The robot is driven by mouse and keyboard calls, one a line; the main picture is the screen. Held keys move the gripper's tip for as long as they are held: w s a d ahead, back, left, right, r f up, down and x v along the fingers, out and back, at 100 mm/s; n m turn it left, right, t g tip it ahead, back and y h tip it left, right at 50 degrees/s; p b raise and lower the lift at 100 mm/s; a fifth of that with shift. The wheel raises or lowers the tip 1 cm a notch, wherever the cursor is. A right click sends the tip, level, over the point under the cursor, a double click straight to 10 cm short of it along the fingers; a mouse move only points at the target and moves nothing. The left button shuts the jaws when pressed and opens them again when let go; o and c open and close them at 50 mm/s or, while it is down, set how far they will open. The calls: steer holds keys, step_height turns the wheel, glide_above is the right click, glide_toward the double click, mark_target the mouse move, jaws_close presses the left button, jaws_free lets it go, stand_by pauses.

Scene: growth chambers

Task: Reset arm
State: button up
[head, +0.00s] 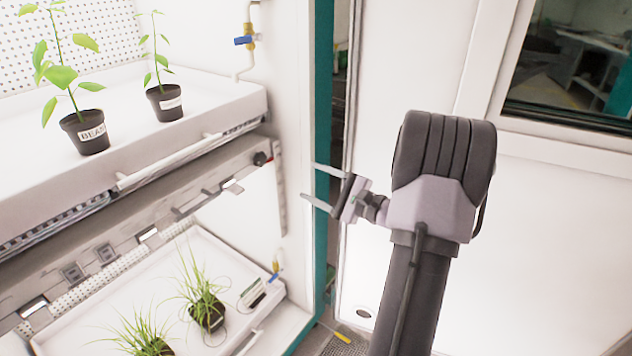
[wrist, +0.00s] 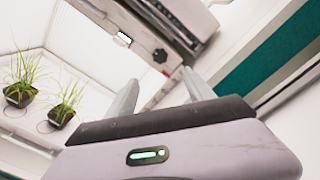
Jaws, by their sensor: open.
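My gripper (head: 318,187) is open and empty in the head view. Its two fingers point left toward the chamber's right side wall and front edge. My arm rises from the lower middle of the head view and bends at a dark, ribbed joint. In the wrist view my gripper (wrist: 160,95) shows its two fingers spread apart, with nothing between them. I cannot tell from these frames whether a fingertip touches the chamber.
Potted bean plants (head: 84,132) stand on the upper shelf tray (head: 190,140). Grassy plants (head: 206,312) stand on the lower tray (head: 262,312). A blue-handled valve (head: 244,40) is on the chamber wall. A white door (head: 400,60) with a window is behind my arm.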

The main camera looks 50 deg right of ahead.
steer(key=w+a+r+n+g+y, duration=0.2)
steer(key=a+n+y, duration=0.1)
steer(key=a, duration=0.5)
steer(key=w+a+r+n+g+y, duration=0.1)
steer(key=w+a+n+g+y, duration=0.15)
steer(key=a, duration=0.55)
steer(key=s+a+r+n+g+y, duration=0.1)
steer(key=s+a+n+g, duration=0.2)
steer(key=a, duration=0.5)
steer(key=s+a+n+g+y, duration=0.1)
steer(key=s+a+n+g, duration=0.15)
steer(key=a, duration=0.65)
steer(key=s+a+n+g+h, duration=0.1)
steer(key=s+a+n+h, duration=0.2)
steer(key=s, duration=0.4)
steer(key=s+a+n+g+h, duration=0.1)
steer(key=s+a+n+h, duration=0.2)
steer(key=s+a+n, duration=0.2)
steer(key=s+n, duration=0.1)
steer(key=s, duration=0.2)
steer(key=shift+a+f+h, duration=0.15)
steer(key=shift+a+h, duration=0.1)
steer(key=shift+h, duration=0.1)
